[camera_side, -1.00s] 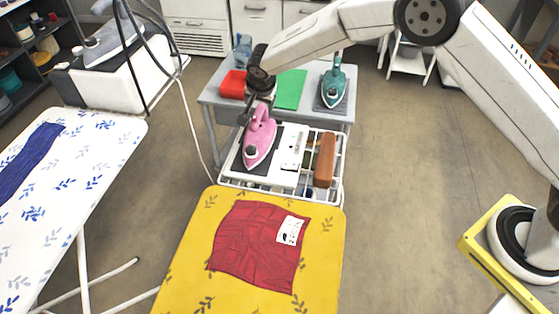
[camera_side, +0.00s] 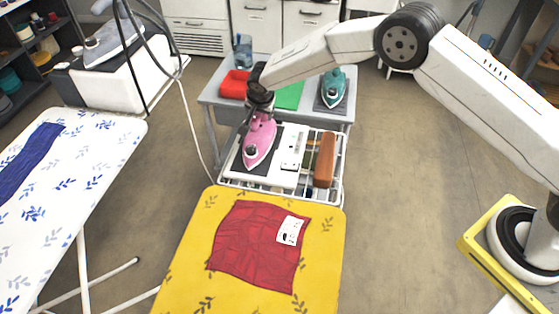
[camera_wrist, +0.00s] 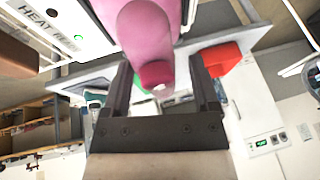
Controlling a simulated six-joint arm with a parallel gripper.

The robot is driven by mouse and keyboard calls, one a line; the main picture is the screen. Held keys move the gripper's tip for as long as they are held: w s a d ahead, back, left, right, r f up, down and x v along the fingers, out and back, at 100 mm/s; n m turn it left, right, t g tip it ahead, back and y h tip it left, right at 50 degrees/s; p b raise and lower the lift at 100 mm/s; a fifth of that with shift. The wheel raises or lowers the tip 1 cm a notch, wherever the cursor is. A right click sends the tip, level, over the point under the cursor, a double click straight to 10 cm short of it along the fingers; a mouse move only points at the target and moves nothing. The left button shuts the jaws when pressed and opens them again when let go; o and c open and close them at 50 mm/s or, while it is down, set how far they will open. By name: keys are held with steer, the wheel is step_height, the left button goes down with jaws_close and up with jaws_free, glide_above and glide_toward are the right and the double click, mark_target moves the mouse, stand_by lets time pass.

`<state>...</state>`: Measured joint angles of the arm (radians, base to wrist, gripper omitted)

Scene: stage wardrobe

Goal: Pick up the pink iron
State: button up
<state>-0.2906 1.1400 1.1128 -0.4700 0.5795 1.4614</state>
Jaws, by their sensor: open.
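The pink iron (camera_side: 259,141) rests on a dark pad on the white rack in front of the grey table, its tip toward the yellow board. My gripper (camera_side: 260,108) is at the iron's rear end, at the back of the rack. In the wrist view the iron's pink rear part (camera_wrist: 150,35) fills the top middle. My gripper's two dark fingers (camera_wrist: 160,88) stand apart, with the rounded pink end between or just in front of them. Whether a finger touches it cannot be told.
A brown block (camera_side: 325,160) and a white panel (camera_side: 292,147) lie right of the iron. On the grey table (camera_side: 213,94) are a red item (camera_side: 234,84), a green sheet (camera_side: 290,96) and a teal iron (camera_side: 333,88). The yellow board (camera_side: 185,265) with red cloth is in front.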

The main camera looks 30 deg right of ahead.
stand_by(0.5)
jaws_close()
steer(key=shift+w, duration=0.1)
steer(key=shift+r, duration=0.2)
steer(key=shift+r, duration=4.85)
